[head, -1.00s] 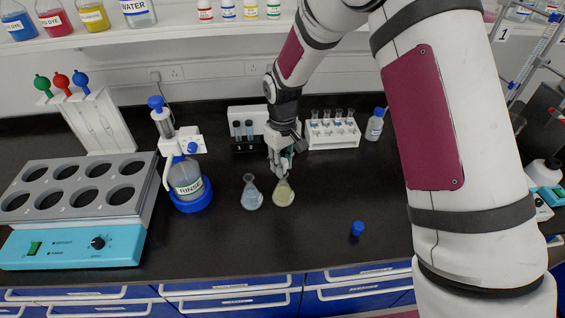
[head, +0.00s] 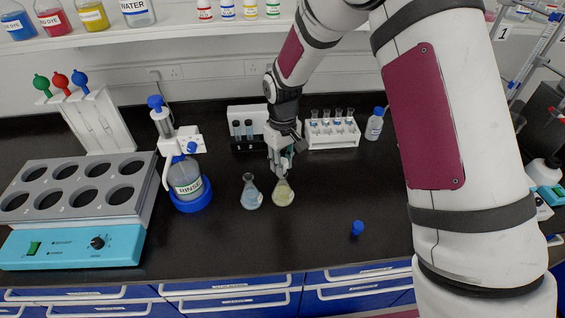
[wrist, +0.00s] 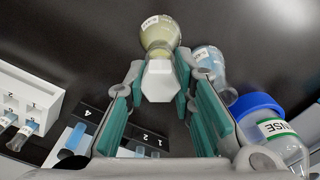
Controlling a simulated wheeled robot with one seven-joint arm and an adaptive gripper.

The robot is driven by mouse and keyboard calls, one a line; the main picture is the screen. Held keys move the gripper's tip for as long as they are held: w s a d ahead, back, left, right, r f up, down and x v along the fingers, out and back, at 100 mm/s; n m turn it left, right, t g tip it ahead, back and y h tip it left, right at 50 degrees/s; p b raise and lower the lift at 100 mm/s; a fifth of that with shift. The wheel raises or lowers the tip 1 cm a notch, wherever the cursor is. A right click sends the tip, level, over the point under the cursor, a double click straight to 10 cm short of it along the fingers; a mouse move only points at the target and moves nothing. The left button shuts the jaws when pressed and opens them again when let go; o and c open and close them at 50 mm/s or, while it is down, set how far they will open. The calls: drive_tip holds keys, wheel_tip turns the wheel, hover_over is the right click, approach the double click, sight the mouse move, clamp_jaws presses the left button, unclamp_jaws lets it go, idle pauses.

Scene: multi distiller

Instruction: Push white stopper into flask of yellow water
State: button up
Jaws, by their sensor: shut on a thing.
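The flask of yellow water (head: 284,194) stands upright on the dark bench. It also shows at the top of the wrist view (wrist: 160,36). My gripper (head: 281,162) points down right over its neck. In the wrist view the fingertips (wrist: 160,72) close around the white stopper (wrist: 159,82), which lines up with the flask's mouth. I cannot tell whether the stopper is seated in the neck or only at it. In the head view my fingers hide the stopper and the flask's top.
A flask of bluish water (head: 251,195) stands close left of the yellow one. The rinse bottle (head: 187,178) is further left. A white tube rack (head: 344,140) and a dark tube rack (head: 240,147) stand behind. A blue stopper (head: 357,228) lies front right, with clear bench around it.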

drive_tip(key=shift+f, duration=0.7)
idle(0.4)
drive_tip(key=o, duration=0.8)
drive_tip(key=shift+r, duration=0.1)
wheel_tip(320, 180, up, 12)
drive_tip(key=shift+f, duration=0.1)
drive_tip(key=s+d+r+m+t, duration=0.2)
drive_tip(key=s+d+r, duration=0.3)
drive_tip(key=r, duration=0.5)
drive_tip(key=s+d+r+m+t, duration=0.1)
drive_tip(key=s+d+r, duration=0.1)
drive_tip(key=s, duration=0.5)
drive_tip(key=s+d+r+m+t+b, duration=0.1)
drive_tip(key=s+d+r+m, duration=0.1)
drive_tip(key=s, duration=0.5)
drive_tip(key=s+d+r+m+t, duration=0.1)
drive_tip(key=s+d+r, duration=0.3)
drive_tip(key=s, duration=0.3)
drive_tip(key=shift+s+d+r+t, duration=0.1)
drive_tip(key=shift+s+d+t, duration=0.1)
drive_tip(key=shift+d+t, duration=0.1)
